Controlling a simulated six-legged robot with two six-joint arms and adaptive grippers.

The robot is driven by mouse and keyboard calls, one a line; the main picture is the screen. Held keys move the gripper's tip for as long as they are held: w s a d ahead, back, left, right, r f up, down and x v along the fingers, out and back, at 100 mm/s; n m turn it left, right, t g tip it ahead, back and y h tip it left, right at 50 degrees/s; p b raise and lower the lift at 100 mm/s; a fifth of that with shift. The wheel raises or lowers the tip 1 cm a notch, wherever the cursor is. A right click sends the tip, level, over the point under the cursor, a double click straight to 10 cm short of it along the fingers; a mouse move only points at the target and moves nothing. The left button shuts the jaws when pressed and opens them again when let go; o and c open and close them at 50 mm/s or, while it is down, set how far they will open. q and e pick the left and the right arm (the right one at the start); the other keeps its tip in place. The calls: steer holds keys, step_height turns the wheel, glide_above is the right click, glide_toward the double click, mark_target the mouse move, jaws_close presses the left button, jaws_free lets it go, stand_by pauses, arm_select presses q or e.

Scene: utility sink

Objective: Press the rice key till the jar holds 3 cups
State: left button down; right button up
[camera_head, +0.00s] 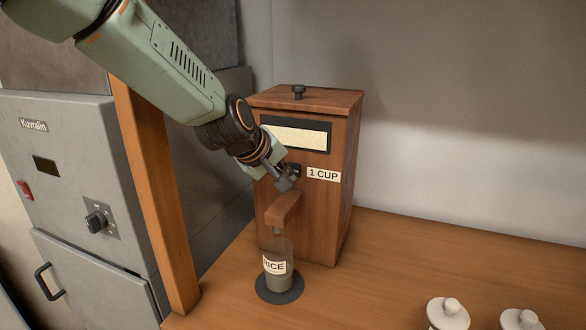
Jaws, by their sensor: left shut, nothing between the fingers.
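A wooden rice dispenser (335,220) stands on the wooden counter, with a knob on its lid and a window showing pale grain. A label (323,175) on its front reads "1 CUP". My left gripper (287,183) is shut and empty, with its tips at the dispenser's front beside the label. The key is largely hidden behind the gripper. A wooden spout (283,208) sticks out below. A clear jar (278,256) labelled "RICE" stands upright under the spout on a dark round pad (280,290). How much rice it holds is hard to tell. My right gripper is not in view.
Two white lidded pots (448,313) stand at the counter's front right. A wooden post (155,190) rises at the left, before a grey machine (80,180) with a dial and handle. The counter (400,260) right of the dispenser is clear.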

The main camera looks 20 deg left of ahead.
arm_select(q)
steer(key=shift+s+p, duration=0.95)
steer(key=shift+p, duration=0.25)
steer(key=shift+s+d+p, duration=0.15)
steer(key=shift+s+p, duration=1.05)
steer(key=shift+s, duration=0.35)
steer(key=shift+w+f, duration=0.1)
